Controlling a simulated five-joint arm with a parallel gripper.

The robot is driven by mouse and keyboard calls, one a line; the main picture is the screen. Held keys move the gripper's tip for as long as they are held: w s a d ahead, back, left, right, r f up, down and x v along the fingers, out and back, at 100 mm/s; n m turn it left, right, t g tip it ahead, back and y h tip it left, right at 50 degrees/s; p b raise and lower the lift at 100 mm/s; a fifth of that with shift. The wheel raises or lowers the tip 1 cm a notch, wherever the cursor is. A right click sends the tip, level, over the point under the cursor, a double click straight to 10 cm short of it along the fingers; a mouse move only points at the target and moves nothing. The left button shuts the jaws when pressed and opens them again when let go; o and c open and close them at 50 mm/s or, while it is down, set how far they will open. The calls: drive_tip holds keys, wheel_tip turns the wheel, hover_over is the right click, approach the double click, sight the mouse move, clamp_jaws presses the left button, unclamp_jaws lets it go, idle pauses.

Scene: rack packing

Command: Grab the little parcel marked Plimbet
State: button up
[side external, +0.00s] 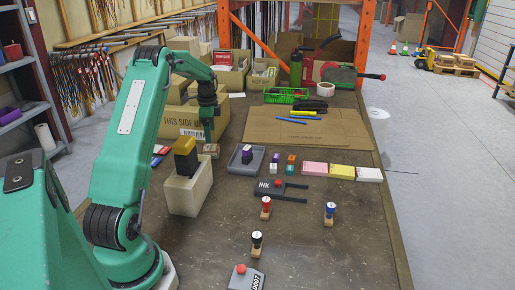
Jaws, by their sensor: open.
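No marking reading Plimbet is legible in the side external view, so I cannot tell for certain which thing is that parcel. A small brown block (212,152), possibly a parcel, lies on the bench directly below my gripper (208,138). My gripper points down in front of the large cardboard box. Its fingertips are small and dark here, and I cannot tell whether they touch the block. The jaws are open. Several small coloured blocks (291,160) stand further right, with no readable labels.
A cream container (188,195) with a dark, yellow-topped block stands close in front of my gripper. A "THIS SIDE UP" box (182,122) is behind. A grey tray (236,166) and stamps (265,207) are to the right. The front right bench (340,250) is clear.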

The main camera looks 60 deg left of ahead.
sight(211, 147)
drive_tip(key=shift+f, duration=0.1)
drive_tip(key=shift+f, duration=1.2)
drive_tip(key=shift+f, duration=0.1)
drive_tip(key=shift+s+d+f, duration=0.1)
drive_tip(key=shift+f, duration=1.15)
drive_tip(key=shift+s+f, duration=0.1)
drive_tip(key=shift+f, duration=1.1)
drive_tip(key=shift+c, duration=0.5)
drive_tip(key=c, duration=1)
